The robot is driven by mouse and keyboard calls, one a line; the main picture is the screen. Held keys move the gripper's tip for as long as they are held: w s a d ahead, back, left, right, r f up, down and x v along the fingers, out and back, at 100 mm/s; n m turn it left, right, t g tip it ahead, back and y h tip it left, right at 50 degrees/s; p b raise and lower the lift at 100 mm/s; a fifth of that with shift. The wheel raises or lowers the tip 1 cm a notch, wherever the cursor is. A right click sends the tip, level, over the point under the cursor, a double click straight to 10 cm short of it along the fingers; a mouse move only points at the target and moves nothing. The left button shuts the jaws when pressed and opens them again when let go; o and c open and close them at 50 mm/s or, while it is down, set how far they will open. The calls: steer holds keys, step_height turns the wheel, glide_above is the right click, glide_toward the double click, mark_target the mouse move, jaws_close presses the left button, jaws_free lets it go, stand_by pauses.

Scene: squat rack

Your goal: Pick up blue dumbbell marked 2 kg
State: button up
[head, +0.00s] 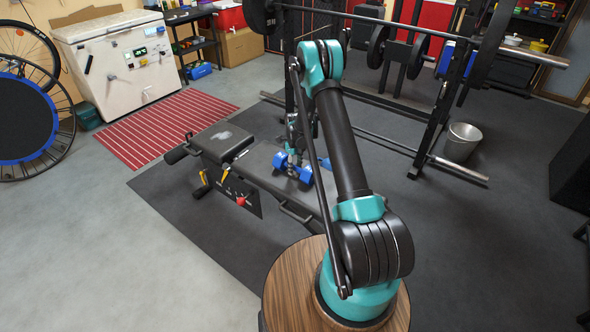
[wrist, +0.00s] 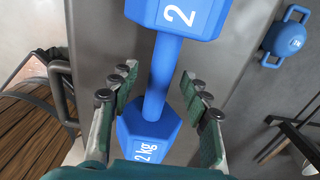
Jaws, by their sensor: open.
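The blue dumbbell (wrist: 161,75) fills the middle of the wrist view. Its upper head reads "2" and its lower head "2 kg". It lies on the dark bench (head: 262,172), and in the head view one blue head (head: 280,160) shows beside my gripper (head: 292,168). In the wrist view my gripper (wrist: 158,82) is open, with its green-padded fingers on both sides of the dumbbell's handle. A gap shows on each side of the handle. My arm and gripper partly hide the dumbbell in the head view.
A blue kettlebell (wrist: 287,38) sits on the floor beyond the bench, at right in the wrist view. A barbell rack (head: 437,110) stands behind, with a metal bucket (head: 461,141) beside it. A red striped mat (head: 160,128) lies at left. Open floor shows at front left.

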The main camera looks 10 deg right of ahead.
steer(key=shift+f, duration=0.9)
jaws_close()
steer(key=shift+r, duration=0.1)
